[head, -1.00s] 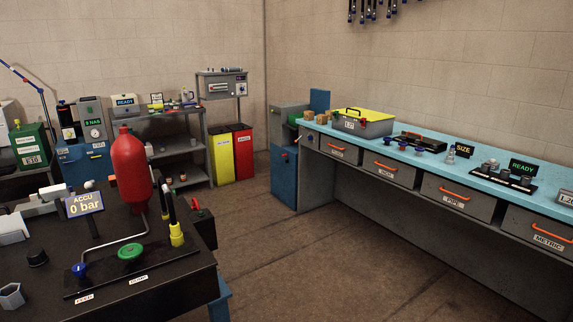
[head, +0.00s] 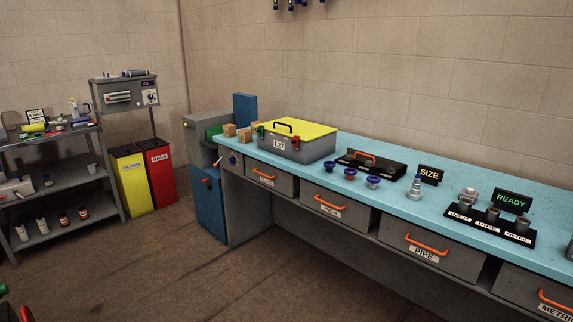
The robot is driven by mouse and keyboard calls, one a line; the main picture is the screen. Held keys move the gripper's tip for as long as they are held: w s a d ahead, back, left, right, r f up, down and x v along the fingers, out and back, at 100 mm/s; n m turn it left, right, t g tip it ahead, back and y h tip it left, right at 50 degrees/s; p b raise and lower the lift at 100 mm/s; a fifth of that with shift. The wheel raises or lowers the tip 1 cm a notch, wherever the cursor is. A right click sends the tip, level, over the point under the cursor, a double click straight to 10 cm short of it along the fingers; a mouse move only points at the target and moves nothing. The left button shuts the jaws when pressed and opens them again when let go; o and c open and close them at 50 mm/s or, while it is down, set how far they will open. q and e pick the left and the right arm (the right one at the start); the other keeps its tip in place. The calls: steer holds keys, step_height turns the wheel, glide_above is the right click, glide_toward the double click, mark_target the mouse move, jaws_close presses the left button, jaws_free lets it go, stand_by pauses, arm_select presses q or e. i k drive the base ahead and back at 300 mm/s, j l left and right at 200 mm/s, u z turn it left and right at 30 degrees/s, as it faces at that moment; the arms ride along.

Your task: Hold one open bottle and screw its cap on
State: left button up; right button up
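Several small bottles stand upright on the lower shelf of the grey rack at the left of the head view. Two are pale, a white bottle (head: 22,232) and another white bottle (head: 42,226). Two are dark, a brown bottle (head: 63,219) and another brown bottle (head: 83,213). They are too small to tell which is open, and I cannot make out a loose cap. Neither of my grippers is in view.
The grey rack (head: 70,178) stands left of a yellow bin (head: 133,180) and a red bin (head: 161,172). A long blue-topped bench (head: 400,205) with drawers fills the right, bearing a yellow-lidded toolbox (head: 297,145). Brown floor (head: 150,270) lies clear between them.

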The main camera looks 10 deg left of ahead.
mark_target(23, 133)
steer(key=i+u, duration=0.45)
steer(key=i, duration=0.25)
steer(key=i+l+u, duration=0.2)
steer(key=i+u, duration=0.25)
steer(key=i, duration=0.25)
steer(key=i+j+u, duration=0.25)
steer(key=i+u, duration=0.15)
steer(key=i, duration=0.35)
steer(key=i+u, duration=0.4)
steer(key=i, duration=0.4)
steer(key=i+l+u, duration=0.2)
steer(key=i+u, duration=0.2)
steer(key=i, duration=0.35)
steer(key=i+l+u, duration=0.15)
steer(key=i+u, duration=0.25)
steer(key=i, duration=0.85)
